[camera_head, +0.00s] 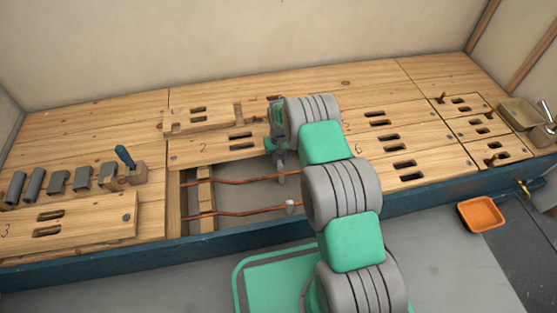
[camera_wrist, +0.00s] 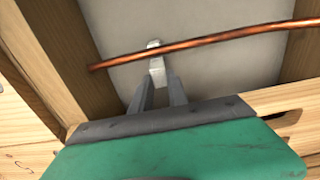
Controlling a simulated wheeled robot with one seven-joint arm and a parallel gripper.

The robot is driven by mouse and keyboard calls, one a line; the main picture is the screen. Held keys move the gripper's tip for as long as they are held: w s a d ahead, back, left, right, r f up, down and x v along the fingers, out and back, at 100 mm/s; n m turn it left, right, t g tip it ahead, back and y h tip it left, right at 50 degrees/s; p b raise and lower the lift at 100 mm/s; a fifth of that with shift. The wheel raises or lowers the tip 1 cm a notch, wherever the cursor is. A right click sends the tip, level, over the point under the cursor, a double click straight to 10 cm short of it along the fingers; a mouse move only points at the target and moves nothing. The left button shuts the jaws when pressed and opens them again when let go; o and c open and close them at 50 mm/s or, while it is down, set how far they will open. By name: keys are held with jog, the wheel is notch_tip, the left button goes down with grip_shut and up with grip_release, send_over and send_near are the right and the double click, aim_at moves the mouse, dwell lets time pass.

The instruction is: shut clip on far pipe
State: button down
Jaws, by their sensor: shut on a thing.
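Two copper pipes run across an open gap in the wooden floor. The far pipe (camera_head: 235,182) also crosses the wrist view (camera_wrist: 225,38). A small pale clip (camera_wrist: 157,68) sits at this pipe, with part showing on each side of it. My gripper (camera_wrist: 159,82) has its grey fingers closed on the clip's near end. In the head view my gripper (camera_head: 281,178) reaches down at the far pipe, and the clip there is hidden or too small to tell. Whether the clip is shut around the pipe I cannot tell.
The near pipe (camera_head: 240,212) carries a pale clip (camera_head: 291,207) close to my arm. Wooden joists (camera_wrist: 38,60) flank the gap. A blue-handled tool (camera_head: 125,158) and several grey pieces lie at left. An orange tray (camera_head: 482,214) is at right.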

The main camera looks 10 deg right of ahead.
aim_at(280, 168)
jog(key=shift+a, duration=0.1)
jog(key=shift+s, duration=0.1)
jog(key=s+r+t+p, duration=0.1)
jog(key=t+p, duration=0.1)
jog(key=p, duration=0.1)
jog(key=shift+s+f+t+p, duration=0.1)
jog(key=shift+s+t+p, duration=0.25)
jog(key=shift+t, duration=0.25)
jog(key=shift+s+f+t+p, duration=0.1)
jog(key=shift+s+t+p, duration=0.1)
jog(key=shift+t+p, duration=0.35)
jog(key=t, duration=0.2)
jog(key=s+t+b, duration=0.1)
jog(key=shift+s+f+t, duration=0.3)
jog(key=shift+f+t, duration=0.05)
jog(key=shift+f, duration=0.05)
jog(key=t+b, duration=0.2)
jog(key=s+t+b, duration=0.1)
jog(key=shift+s+f+t, duration=0.1)
jog(key=shift+f+t, duration=0.15)
jog(key=shift+t, duration=0.05)
jog(key=shift+s+t+b, duration=0.1)
jog(key=shift+t+b, duration=0.3)
jog(key=shift+t, duration=0.1)
